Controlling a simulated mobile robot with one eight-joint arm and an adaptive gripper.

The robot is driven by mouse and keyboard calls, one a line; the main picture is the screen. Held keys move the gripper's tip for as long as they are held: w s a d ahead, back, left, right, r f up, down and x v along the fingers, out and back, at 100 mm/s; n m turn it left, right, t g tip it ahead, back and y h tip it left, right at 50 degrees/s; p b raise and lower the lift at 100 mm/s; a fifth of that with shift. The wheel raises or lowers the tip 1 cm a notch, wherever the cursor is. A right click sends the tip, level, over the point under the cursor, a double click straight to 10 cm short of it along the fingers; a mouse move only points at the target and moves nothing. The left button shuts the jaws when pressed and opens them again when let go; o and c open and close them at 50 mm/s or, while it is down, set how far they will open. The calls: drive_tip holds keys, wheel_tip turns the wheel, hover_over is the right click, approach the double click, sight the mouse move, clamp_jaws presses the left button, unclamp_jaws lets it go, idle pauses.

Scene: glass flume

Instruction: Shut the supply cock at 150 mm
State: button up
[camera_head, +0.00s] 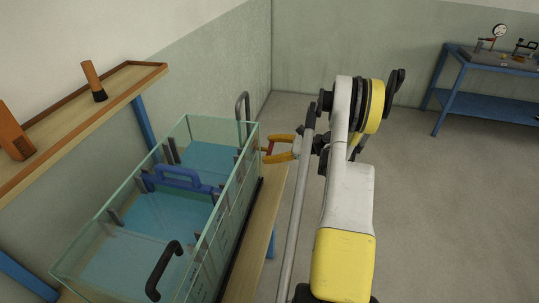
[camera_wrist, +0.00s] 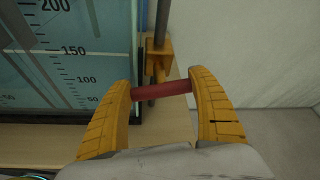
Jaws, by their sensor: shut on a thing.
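The supply cock has a brass-yellow body (camera_wrist: 158,60) on a dark vertical pipe and a red lever (camera_wrist: 160,90) set crosswise. My gripper (camera_wrist: 161,86) has its two yellow fingers at the two ends of the lever, gripping it. In the head view my gripper (camera_head: 282,148) reaches the cock at the tank's far right corner; the lever (camera_head: 270,147) shows as a small red piece. The glass flume (camera_head: 240,195) holds blue-green water. Its scale (camera_wrist: 75,50) reads 50, 100, 150 and 200 in the wrist view.
A blue gate frame (camera_head: 178,178) stands across the flume. A black hooked pipe (camera_head: 165,268) hangs at the near end. A wooden shelf (camera_head: 60,118) with orange-brown items is on the left. A blue bench (camera_head: 470,98) stands far right. The floor on the right is clear.

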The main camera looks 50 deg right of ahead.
idle(0.3)
drive_tip(key=o, duration=1.2)
drive_tip(key=shift+s, duration=0.1)
drive_tip(key=v, duration=1.2)
drive_tip(key=shift+r, duration=0.1)
